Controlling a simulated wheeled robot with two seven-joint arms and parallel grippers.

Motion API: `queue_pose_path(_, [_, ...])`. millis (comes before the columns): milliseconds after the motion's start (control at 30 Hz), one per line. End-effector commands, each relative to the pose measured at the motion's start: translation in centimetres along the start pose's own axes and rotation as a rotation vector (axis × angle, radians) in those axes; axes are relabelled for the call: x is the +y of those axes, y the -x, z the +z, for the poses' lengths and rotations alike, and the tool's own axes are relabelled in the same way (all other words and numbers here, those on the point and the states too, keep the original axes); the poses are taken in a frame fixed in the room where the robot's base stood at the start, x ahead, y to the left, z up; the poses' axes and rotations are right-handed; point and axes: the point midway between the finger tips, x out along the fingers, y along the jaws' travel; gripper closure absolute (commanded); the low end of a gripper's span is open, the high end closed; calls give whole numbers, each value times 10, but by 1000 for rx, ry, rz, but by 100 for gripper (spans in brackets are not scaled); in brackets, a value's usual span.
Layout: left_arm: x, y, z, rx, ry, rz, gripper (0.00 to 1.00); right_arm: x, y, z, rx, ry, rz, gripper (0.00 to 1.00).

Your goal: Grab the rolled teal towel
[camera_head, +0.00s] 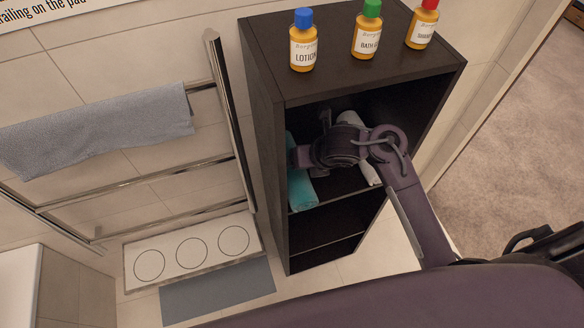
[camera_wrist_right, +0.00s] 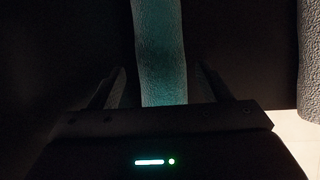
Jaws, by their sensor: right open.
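The rolled teal towel (camera_head: 301,190) lies in the upper compartment of the dark shelf unit (camera_head: 268,160), at its left side. In the right wrist view the teal towel (camera_wrist_right: 160,60) runs upright through the middle, between the two fingers of my right gripper (camera_wrist_right: 160,88). The gripper is open, with a finger on each side of the towel; I cannot tell whether either touches it. In the head view my right arm reaches into the compartment, and the wrist (camera_head: 340,147) hides part of the towel and the fingertips. My left gripper is not in view.
A white rolled towel (camera_head: 371,174) lies to the right in the same compartment. Lotion (camera_head: 303,45), bath (camera_head: 367,35) and red-capped (camera_head: 422,25) bottles stand on top of the unit. A grey towel (camera_head: 100,130) hangs on the rail at left.

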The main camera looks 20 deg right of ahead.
Motion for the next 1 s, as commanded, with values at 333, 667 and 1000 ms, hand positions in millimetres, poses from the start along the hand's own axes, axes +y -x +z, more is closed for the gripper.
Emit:
queue_pose_path(333, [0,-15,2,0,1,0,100,-2,-43,5,1,-7,0,29])
queue_pose_path(667, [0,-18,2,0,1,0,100,-2,-62,7,-2,-5,-2,29])
queue_pose_path(1000, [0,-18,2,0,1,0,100,-2,-62,6,-2,-6,-2,60])
